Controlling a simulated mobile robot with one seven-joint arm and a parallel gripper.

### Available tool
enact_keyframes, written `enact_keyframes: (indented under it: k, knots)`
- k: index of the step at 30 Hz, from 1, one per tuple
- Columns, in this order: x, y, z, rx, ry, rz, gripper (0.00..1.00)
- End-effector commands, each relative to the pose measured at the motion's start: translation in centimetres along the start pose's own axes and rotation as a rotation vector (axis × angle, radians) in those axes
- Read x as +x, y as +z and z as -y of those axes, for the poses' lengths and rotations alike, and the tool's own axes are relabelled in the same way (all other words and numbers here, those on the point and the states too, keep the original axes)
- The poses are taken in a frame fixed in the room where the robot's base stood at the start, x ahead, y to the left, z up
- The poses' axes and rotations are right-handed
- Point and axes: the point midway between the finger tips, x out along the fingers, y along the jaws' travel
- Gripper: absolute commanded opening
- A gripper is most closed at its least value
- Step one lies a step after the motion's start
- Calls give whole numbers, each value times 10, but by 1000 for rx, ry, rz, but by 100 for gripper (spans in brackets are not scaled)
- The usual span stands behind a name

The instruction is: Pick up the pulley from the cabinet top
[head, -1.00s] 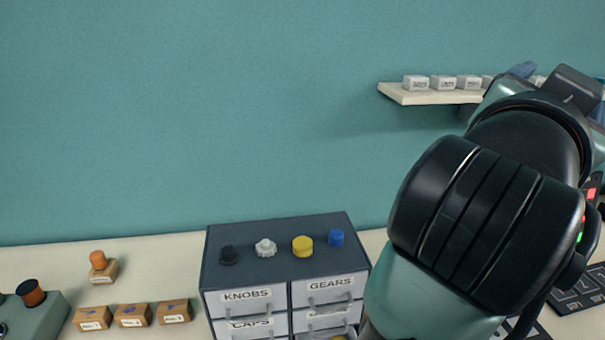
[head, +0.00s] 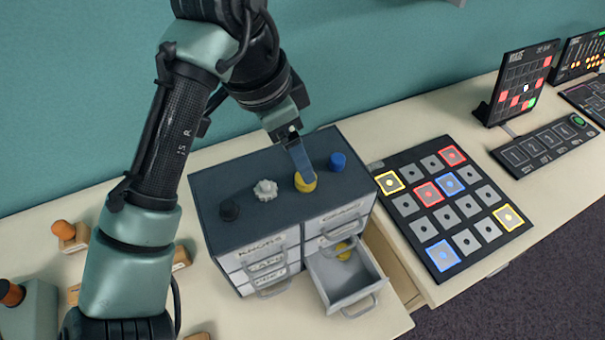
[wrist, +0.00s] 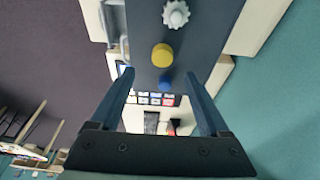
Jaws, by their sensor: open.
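The cabinet (head: 240,175) is dark-topped with light drawers. On its top stand a black knob (head: 229,210), a white gear (head: 265,189), a yellow round piece (head: 306,184) and a blue piece (head: 338,161). The yellow piece looks like the pulley; it also shows in the wrist view (wrist: 162,55). My gripper (head: 302,165) is over the yellow piece in the head view and partly hides it. In the wrist view my gripper (wrist: 160,75) is open and empty, with the yellow piece just beyond the fingertips. I cannot tell the exact height between them.
A lower right drawer (head: 347,295) is pulled out with a yellow piece (head: 344,251) inside. A pad board (head: 440,205) lies right of the cabinet. Small wooden blocks and a grey box (head: 28,312) are at the left. A wall is behind.

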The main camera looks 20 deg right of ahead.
Motion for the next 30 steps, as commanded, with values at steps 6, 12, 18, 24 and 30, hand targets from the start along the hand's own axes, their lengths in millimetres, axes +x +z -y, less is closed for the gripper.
enact_keyframes:
  k: [6, 12, 18, 24, 30]
  knots:
    - [16, 0, 1, -1, -2, 0, 79]
    - [41, 1, 1, -2, 1, 1, 79]
    - [65, 2, 2, -2, -1, 0, 79]
    - [68, 2, 2, -1, -2, 0, 79]
    - [68, 2, 2, -1, -3, 0, 52]
